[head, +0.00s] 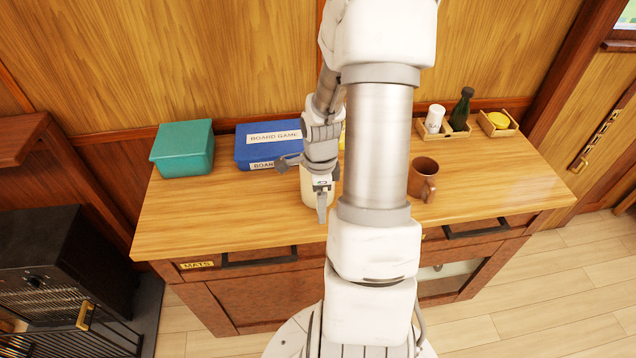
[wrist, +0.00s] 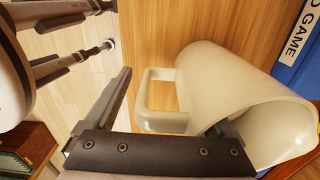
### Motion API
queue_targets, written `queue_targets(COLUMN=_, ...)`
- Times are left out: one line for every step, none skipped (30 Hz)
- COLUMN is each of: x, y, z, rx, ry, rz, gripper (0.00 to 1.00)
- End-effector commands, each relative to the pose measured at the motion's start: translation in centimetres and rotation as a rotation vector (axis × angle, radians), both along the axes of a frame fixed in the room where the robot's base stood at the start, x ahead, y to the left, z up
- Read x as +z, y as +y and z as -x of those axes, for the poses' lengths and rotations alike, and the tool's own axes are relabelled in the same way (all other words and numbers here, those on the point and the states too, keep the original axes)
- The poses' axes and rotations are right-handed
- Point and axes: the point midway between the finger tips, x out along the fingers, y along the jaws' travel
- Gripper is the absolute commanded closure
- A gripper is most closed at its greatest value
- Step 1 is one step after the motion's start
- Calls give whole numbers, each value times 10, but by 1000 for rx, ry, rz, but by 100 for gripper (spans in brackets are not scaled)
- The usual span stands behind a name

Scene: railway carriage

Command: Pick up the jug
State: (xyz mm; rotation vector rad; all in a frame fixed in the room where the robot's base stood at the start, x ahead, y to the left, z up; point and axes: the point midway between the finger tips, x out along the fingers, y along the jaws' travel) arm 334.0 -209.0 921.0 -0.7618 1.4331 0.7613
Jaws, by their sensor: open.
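The jug is cream-coloured with a square-cornered handle. In the head view the jug (head: 306,186) stands on the wooden counter, partly hidden behind my gripper (head: 322,200). In the wrist view the jug (wrist: 225,85) fills the right side, with its open mouth towards the camera and its handle to the left. My gripper (wrist: 172,103) is open there. One finger is left of the handle, apart from it. The other is mostly hidden by the jug near where the handle joins the body, so I cannot tell whether it touches.
A blue board game box (head: 255,152) lies behind and left of the jug, with a teal box (head: 183,148) further left. A brown mug (head: 423,178) stands right of my arm. Small wooden trays (head: 455,131) hold a shaker and bottle at the back.

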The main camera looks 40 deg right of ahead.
Motion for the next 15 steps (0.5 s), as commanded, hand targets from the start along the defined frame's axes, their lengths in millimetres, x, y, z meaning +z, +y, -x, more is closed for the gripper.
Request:
queue_targets(x=0, y=0, z=0, rx=0, ry=0, rz=0, gripper=11)
queue_targets(x=0, y=0, z=0, rx=0, ry=0, rz=0, gripper=11)
queue_targets(x=0, y=0, z=0, rx=0, ry=0, rz=0, gripper=11)
queue_targets(x=0, y=0, z=0, rx=0, ry=0, rz=0, gripper=15)
queue_targets(x=0, y=0, z=0, rx=0, ry=0, rz=0, gripper=20)
queue_targets(x=0, y=0, z=0, rx=0, ry=0, rz=0, gripper=27)
queue_targets(x=0, y=0, z=0, rx=0, ry=0, rz=0, gripper=33)
queue_targets(x=0, y=0, z=0, rx=0, ry=0, rz=0, gripper=38)
queue_targets(x=0, y=0, z=0, rx=-1, ry=0, rz=0, gripper=45)
queue_targets(x=0, y=0, z=0, rx=0, ry=0, rz=0, gripper=51)
queue_targets(x=0, y=0, z=0, rx=0, ry=0, rz=0, gripper=56)
queue_targets(x=0, y=0, z=0, rx=-1, ry=1, rz=-1, gripper=63)
queue_targets(x=0, y=0, z=0, rx=-1, ry=1, rz=-1, gripper=69)
queue_targets(x=0, y=0, z=0, rx=-1, ry=1, rz=-1, gripper=74)
queue_targets(x=0, y=0, z=0, rx=-1, ry=1, rz=-1, gripper=81)
